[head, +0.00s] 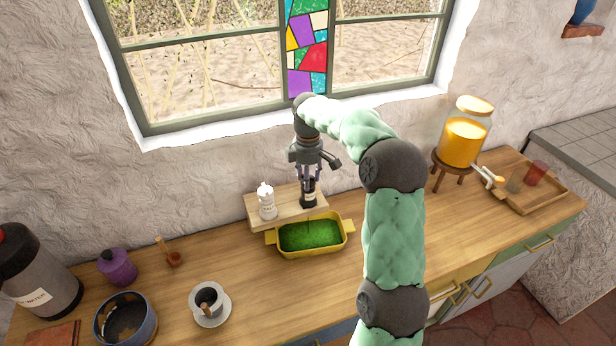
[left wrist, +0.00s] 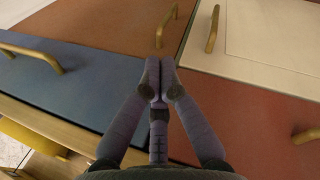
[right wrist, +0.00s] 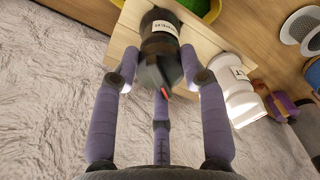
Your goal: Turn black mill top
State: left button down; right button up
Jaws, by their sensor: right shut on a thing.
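The black mill (head: 308,196) stands upright on a small wooden riser (head: 284,199) at the back of the counter. It has a pale label and, in the right wrist view (right wrist: 158,38), a small red mark on its dark top. My right gripper (head: 309,178) comes down from above and is shut on the mill's top, with a finger on each side in the right wrist view (right wrist: 160,76). The white mill (head: 266,203) stands left of it on the same riser. My left gripper (left wrist: 160,72) is shut and empty, in front of the cabinet fronts.
A yellow tray of green grass (head: 311,252) sits just in front of the riser. A cup on a saucer (head: 210,304), a blue bowl (head: 126,322) and a purple jar (head: 117,266) stand to the left. A juice dispenser (head: 463,141) and a wooden tray (head: 548,199) are at right.

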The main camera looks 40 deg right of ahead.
jog(key=m+p, duration=0.3)
jog(key=m, duration=0.1)
jog(key=shift+r, duration=0.15)
jog(key=m+p, duration=0.1)
jog(key=m, duration=0.2)
jog(key=m+p, duration=0.1)
jog(key=m, duration=0.2)
jog(key=shift+m+p, duration=0.3)
jog(key=shift+m, duration=0.1)
jog(key=m+p, duration=0.1)
jog(key=m, duration=0.9)
jog(key=shift+p, duration=0.3)
jog(key=shift+m, duration=1.8)
